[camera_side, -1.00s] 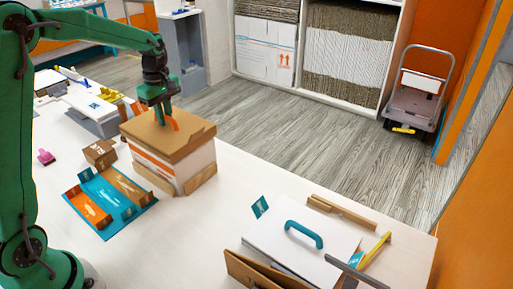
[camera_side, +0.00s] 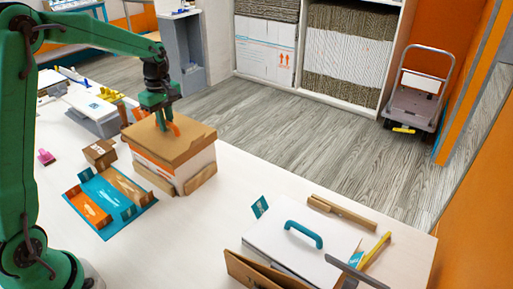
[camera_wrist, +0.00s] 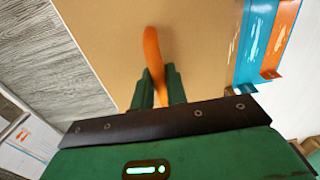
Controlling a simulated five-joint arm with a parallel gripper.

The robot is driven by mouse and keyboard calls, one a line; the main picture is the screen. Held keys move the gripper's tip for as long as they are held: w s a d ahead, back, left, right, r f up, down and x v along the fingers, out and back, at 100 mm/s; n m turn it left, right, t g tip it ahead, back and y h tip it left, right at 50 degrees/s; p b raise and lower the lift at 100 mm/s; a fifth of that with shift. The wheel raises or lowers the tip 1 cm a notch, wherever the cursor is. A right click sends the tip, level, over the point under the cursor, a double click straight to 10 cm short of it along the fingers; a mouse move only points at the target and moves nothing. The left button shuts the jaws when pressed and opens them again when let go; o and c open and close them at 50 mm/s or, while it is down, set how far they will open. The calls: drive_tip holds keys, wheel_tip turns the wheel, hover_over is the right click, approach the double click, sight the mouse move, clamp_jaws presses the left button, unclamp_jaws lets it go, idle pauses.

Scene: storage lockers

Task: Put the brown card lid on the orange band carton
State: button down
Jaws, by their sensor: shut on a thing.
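The brown card lid (camera_side: 190,139) lies over the top of the orange band carton (camera_side: 190,170) in the side view. The carton is white with an orange band and stands on the table with brown card pieces at its base. The lid carries an orange handle (camera_wrist: 153,55), which shows upright in the wrist view. My gripper (camera_side: 163,121) is above the lid and shut on this handle. In the wrist view the fingers (camera_wrist: 156,90) are on both sides of the handle. The far side of the carton and lid is hidden.
A blue and orange tray (camera_side: 112,198) lies left of the carton, with a small brown box (camera_side: 100,153) behind it. A white lid with a teal handle (camera_side: 303,236) is at the front right. Bare table lies between that and the carton.

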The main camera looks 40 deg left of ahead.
drive_tip(key=shift+f, duration=0.9)
drive_tip(key=c, duration=1.3)
unclamp_jaws()
drive_tip(key=shift+r, duration=0.1)
drive_tip(key=shift+r, duration=3.8)
drive_tip(key=shift+s+d+r+m, duration=0.25)
drive_tip(key=shift+d+r+m, duration=0.05)
drive_tip(key=shift+d+r, duration=0.05)
drive_tip(key=s+d+r+m+t, duration=0.1)
drive_tip(key=s+d+m+t, duration=0.1)
drive_tip(key=s+d+m, duration=0.2)
drive_tip(key=s+d+r+m+t, duration=0.1)
drive_tip(key=s+d+m, duration=0.4)
drive_tip(key=s, duration=0.5)
drive_tip(key=s+d+r+m+t, duration=0.1)
drive_tip(key=s+d+m, duration=0.3)
drive_tip(key=s+m, duration=0.4)
drive_tip(key=shift+d+r+t, duration=0.15)
drive_tip(key=shift+t, duration=0.65)
